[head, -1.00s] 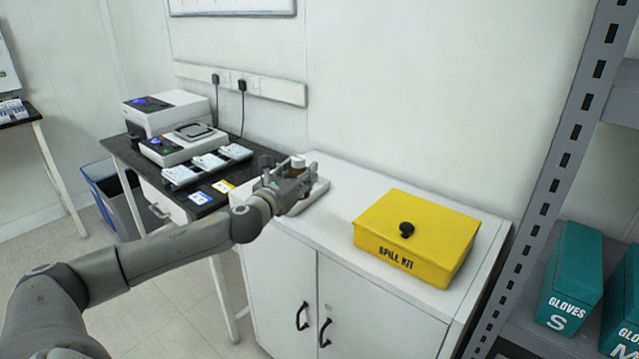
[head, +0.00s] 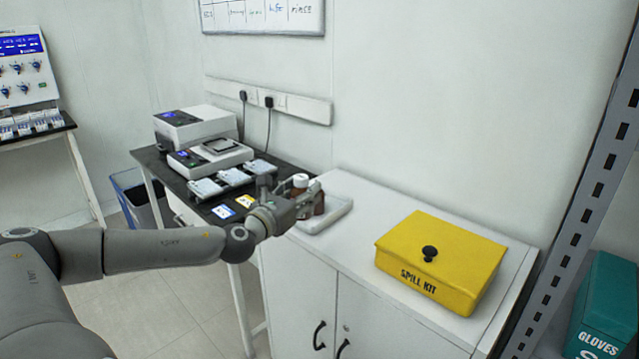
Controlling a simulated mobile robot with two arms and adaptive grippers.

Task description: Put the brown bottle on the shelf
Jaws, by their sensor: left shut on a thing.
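The brown bottle (head: 319,204) with a white cap stands upright at the left end of the white cabinet, at or just above a white tray (head: 338,215). My left gripper (head: 306,200) is shut on the bottle from the left and hides much of it. I cannot tell whether the bottle touches the tray. The grey metal shelf upright (head: 585,215) is at the right edge; most of the shelf is out of view. My right gripper is not in view.
A yellow spill kit box (head: 440,262) sits on the white cabinet (head: 362,262). A green gloves box (head: 605,310) is at lower right. A black bench (head: 155,160) with white instruments stands behind at left. Cabinet top between tray and spill kit is clear.

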